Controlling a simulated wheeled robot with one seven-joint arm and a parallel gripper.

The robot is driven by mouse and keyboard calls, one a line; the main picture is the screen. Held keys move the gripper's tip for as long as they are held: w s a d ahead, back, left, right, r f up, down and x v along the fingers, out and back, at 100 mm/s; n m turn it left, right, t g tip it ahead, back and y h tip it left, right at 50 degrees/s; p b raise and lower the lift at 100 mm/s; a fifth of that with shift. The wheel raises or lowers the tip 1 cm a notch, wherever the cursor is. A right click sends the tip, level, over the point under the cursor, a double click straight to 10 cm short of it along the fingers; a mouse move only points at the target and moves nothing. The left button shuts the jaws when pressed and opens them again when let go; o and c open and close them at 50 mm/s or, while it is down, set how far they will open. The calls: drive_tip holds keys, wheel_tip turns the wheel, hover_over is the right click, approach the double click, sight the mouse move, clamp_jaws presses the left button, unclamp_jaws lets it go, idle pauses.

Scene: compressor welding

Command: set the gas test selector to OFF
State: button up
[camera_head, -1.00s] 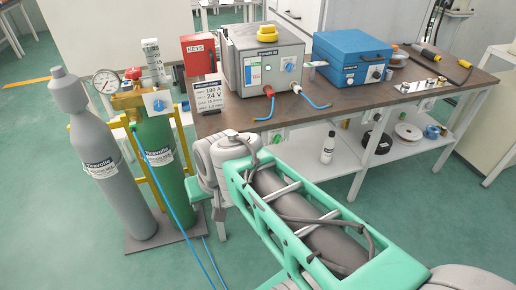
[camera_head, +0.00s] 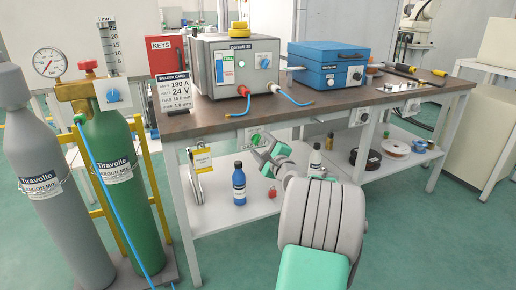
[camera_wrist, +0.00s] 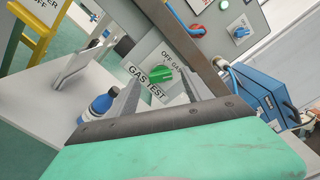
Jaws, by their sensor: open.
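The gas test selector is a green knob on a pale plate labelled GAS TEST, OFF and GAS. In the wrist view the green knob (camera_wrist: 162,73) lies between and beyond my fingertips; which label it points at is unclear. In the head view the gas test selector (camera_head: 256,137) sits under the front edge of the bench. My gripper (camera_head: 268,152) is just in front of and below it, partly overlapping it. In the wrist view my gripper (camera_wrist: 160,80) is open, with one finger on each side of the knob. Contact cannot be told.
The brown bench (camera_head: 205,115) carries a grey welder (camera_head: 215,75) and a blue case (camera_head: 325,65). A blue bottle (camera_head: 239,184) stands on the lower shelf (camera_head: 215,215). A yellow-tagged bracket (camera_head: 201,162) hangs left. Gas cylinders (camera_head: 125,160) stand far left.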

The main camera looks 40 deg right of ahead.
sight(257, 139)
drive_tip(key=shift+x, duration=1.45)
drive_tip(key=shift+c, duration=0.5)
clamp_jaws()
